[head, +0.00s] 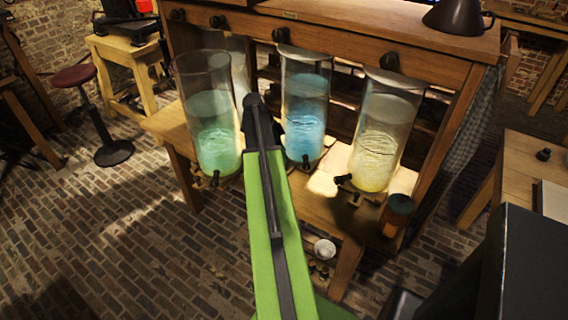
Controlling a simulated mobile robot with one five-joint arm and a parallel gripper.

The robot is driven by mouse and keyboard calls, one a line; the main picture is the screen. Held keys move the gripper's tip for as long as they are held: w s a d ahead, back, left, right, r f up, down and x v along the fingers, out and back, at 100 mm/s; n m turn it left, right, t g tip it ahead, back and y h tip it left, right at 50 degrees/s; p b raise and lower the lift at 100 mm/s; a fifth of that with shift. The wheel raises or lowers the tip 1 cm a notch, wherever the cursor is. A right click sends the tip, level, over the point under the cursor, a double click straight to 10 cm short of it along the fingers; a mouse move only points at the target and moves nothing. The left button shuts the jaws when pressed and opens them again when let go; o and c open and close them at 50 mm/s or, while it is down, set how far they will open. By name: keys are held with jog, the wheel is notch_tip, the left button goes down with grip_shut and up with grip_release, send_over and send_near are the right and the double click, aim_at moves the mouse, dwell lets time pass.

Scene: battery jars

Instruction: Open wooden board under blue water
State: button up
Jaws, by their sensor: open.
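The jar of blue water (305,110) is a tall clear cylinder in the middle of three on a wooden bench. A small black tap (305,160) sits at its base. The wooden board under it (312,176) shows only in part; my arm covers its left side, and I cannot tell whether it is open or shut. My green arm reaches up from the bottom middle. My gripper (258,115) is at the arm's dark far end, in front of the gap between the green and blue jars. It is open, seems empty, and its fingers are hard to make out.
A jar of green water (217,145) stands left and a jar of yellow water (372,150) right, both with black taps. A brown bottle (397,214) stands at the bench's right end. A wooden rail with black knobs (281,35) runs above.

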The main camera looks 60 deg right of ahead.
jog(key=b+x, duration=0.4)
jog(key=w+b+x, duration=0.1)
jog(key=b+x, duration=0.1)
jog(key=x, duration=0.1)
jog(key=shift+a+f, duration=0.25)
jog(key=shift+f, duration=0.1)
jog(key=shift+r, duration=0.15)
grip_shut()
dwell(0.7)
